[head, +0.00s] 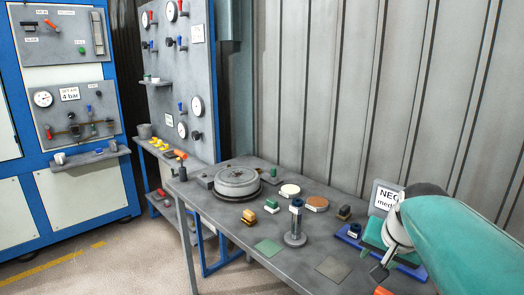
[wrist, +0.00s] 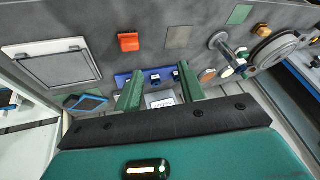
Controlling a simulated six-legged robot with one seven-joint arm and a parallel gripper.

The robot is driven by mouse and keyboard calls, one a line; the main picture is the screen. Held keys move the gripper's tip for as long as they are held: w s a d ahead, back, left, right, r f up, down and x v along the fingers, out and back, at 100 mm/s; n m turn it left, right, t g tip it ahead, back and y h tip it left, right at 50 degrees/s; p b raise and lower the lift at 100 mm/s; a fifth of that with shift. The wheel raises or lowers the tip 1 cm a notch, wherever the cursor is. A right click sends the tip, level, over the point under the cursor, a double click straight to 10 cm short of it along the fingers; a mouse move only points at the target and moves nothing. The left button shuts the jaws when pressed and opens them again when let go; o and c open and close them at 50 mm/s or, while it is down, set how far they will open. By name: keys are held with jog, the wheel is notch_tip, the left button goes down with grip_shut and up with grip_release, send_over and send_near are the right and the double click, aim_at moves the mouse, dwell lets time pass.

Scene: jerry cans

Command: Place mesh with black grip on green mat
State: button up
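The green mat (head: 268,247) lies bare on the grey bench, left of the metal stand in the head view. It also shows at the top of the wrist view (wrist: 240,14). I cannot identify the mesh with black grip for certain. A small dark-topped block (head: 345,212) stands right of the brown disc, too small to make out. My gripper (wrist: 160,85) has its two green fingers apart, with nothing seen held between them. It is over the right part of the bench, by the blue holder (wrist: 150,77), and its fingers partly hide what is there.
An orange object (wrist: 129,41) lies near the blue holder. A sign (head: 384,198) stands at the back right.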

jog(key=s+a+f+n, duration=0.2)
jog(key=s+a+n, duration=0.1)
jog(key=s+a, duration=0.2)
jog(key=s+a+f+n, duration=0.2)
jog(key=s+a, duration=0.3)
jog(key=s, duration=0.4)
jog(key=shift+a+f+n, duration=0.25)
jog(key=shift+n, duration=0.45)
